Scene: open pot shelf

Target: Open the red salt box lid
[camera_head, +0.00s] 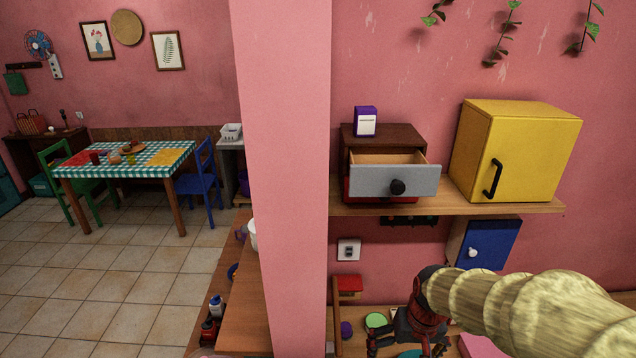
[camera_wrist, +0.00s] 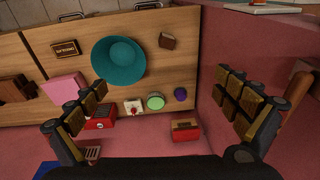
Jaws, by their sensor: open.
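The red salt box (camera_head: 349,286) is on the pink wall below the shelf, under a wall socket. It is small in the head view, and its lid looks down, though I cannot be sure. In the wrist view a red box (camera_wrist: 186,131) against the pink wall, which looks like the same one, lies between my fingers' directions but farther off. My gripper (camera_head: 408,345) is open and empty, to the right of and below the salt box in the head view. Its two fingers (camera_wrist: 165,113) are spread wide in the wrist view, touching nothing that I can see.
The counter (camera_wrist: 210,60) carries a teal bowl (camera_wrist: 118,61), a green round thing (camera_wrist: 155,102), a purple ball (camera_wrist: 180,94) and a red device (camera_wrist: 100,118). Above, a shelf (camera_head: 455,207) holds an open grey drawer (camera_head: 393,181) and a yellow cabinet (camera_head: 514,155). A pink pillar (camera_head: 283,170) stands left.

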